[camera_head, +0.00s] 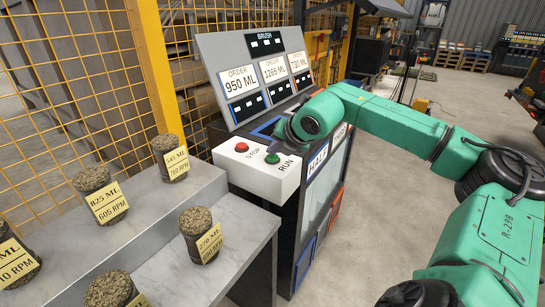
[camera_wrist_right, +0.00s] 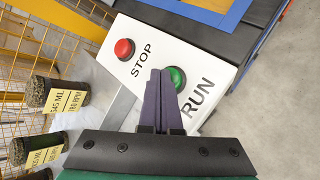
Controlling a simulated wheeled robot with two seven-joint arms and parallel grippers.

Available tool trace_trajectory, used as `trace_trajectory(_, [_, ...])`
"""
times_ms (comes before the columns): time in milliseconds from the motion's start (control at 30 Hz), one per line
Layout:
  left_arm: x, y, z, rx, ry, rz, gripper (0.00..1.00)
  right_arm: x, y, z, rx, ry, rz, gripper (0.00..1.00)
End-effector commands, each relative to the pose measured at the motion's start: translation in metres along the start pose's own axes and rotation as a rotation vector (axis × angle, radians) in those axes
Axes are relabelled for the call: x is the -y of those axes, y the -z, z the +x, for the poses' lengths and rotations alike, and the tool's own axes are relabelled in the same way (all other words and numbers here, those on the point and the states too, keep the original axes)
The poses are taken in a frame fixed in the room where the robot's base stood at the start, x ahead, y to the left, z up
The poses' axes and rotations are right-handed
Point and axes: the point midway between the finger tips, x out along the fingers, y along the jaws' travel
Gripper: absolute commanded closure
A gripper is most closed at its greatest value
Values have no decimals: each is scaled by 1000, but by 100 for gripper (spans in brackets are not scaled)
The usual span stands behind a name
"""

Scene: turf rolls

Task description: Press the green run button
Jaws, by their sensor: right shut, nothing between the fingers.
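The green run button (camera_head: 272,158) sits on the white panel box (camera_head: 262,178), beside the word RUN. A red stop button (camera_head: 241,147) is to its left. In the right wrist view the green button (camera_wrist_right: 176,78) shows just right of the fingertips of my right gripper (camera_wrist_right: 160,74), which are shut and empty. The fingers cover part of the panel and the button's left edge. I cannot tell whether they touch the button. In the head view my right arm reaches in from the right, its wrist over the panel's back edge. My left gripper is not in view.
A tilted display board (camera_head: 251,78) with order readouts stands behind the panel. Several turf rolls with yellow labels, such as one (camera_head: 171,158), stand on grey stepped shelves (camera_head: 232,205) at left. A yellow mesh fence (camera_head: 100,80) runs behind. Open floor lies to the right.

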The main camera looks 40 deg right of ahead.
Motion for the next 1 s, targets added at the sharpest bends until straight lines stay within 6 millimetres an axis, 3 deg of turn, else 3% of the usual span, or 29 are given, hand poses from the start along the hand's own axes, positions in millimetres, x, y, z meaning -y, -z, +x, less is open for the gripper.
trace_trajectory(633, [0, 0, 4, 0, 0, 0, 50, 2, 3, 3, -3, 2, 0, 100])
trace_trajectory(1000, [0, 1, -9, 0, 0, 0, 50, -7, -7, -9, -2, 1, 0, 100])
